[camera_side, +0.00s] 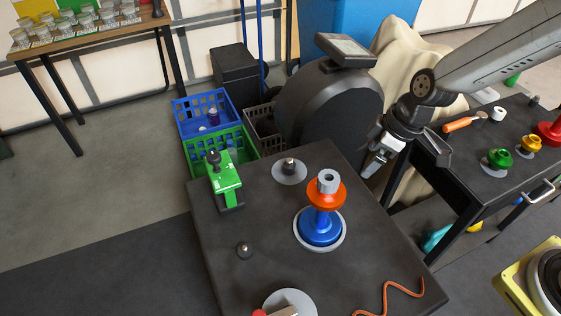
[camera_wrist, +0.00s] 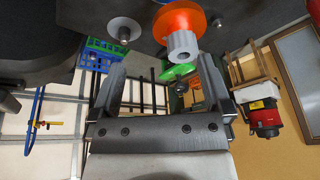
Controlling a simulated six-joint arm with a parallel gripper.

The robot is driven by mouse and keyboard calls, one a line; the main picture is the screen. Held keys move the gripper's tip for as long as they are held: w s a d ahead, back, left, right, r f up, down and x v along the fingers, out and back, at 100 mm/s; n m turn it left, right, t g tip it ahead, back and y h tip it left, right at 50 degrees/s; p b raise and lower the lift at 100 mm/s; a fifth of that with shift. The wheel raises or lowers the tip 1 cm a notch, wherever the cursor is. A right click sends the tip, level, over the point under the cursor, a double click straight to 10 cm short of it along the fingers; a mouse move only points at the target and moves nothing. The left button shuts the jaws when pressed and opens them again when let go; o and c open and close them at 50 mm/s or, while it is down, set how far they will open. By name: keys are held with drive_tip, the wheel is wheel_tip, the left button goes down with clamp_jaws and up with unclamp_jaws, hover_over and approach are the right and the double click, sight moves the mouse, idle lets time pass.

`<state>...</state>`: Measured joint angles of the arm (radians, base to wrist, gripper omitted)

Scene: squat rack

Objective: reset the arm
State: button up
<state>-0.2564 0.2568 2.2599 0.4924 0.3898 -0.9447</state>
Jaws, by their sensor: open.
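My gripper (camera_side: 378,158) is raised over the right back edge of the dark table (camera_side: 275,215), to the right of the blue and orange stack. In the wrist view, its two fingers (camera_wrist: 165,92) stand wide apart with nothing between them. The stack on the table has a blue base piece (camera_side: 320,228), an orange disc (camera_side: 326,193) above it and a grey hollow cap (camera_side: 328,180) on top. The orange disc (camera_wrist: 180,20) and grey cap (camera_wrist: 184,46) also show in the wrist view, apart from the fingers.
A green device (camera_side: 226,182), a peg on a grey disc (camera_side: 289,171) and an orange cord (camera_side: 390,296) are on the table. Blue (camera_side: 205,112) and green (camera_side: 215,145) crates stand behind. A side table (camera_side: 470,170) at right holds coloured pieces. A black rounded machine (camera_side: 330,115) stands close behind.

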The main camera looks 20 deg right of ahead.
drive_tip(key=s+d+m+h, duration=0.2)
drive_tip(key=s+d+m, duration=0.5)
drive_tip(key=d, duration=0.5)
drive_tip(key=shift+s+d+r+m+h, duration=0.15)
drive_tip(key=shift+s+d+m+h, duration=0.25)
drive_tip(key=shift+m, duration=0.5)
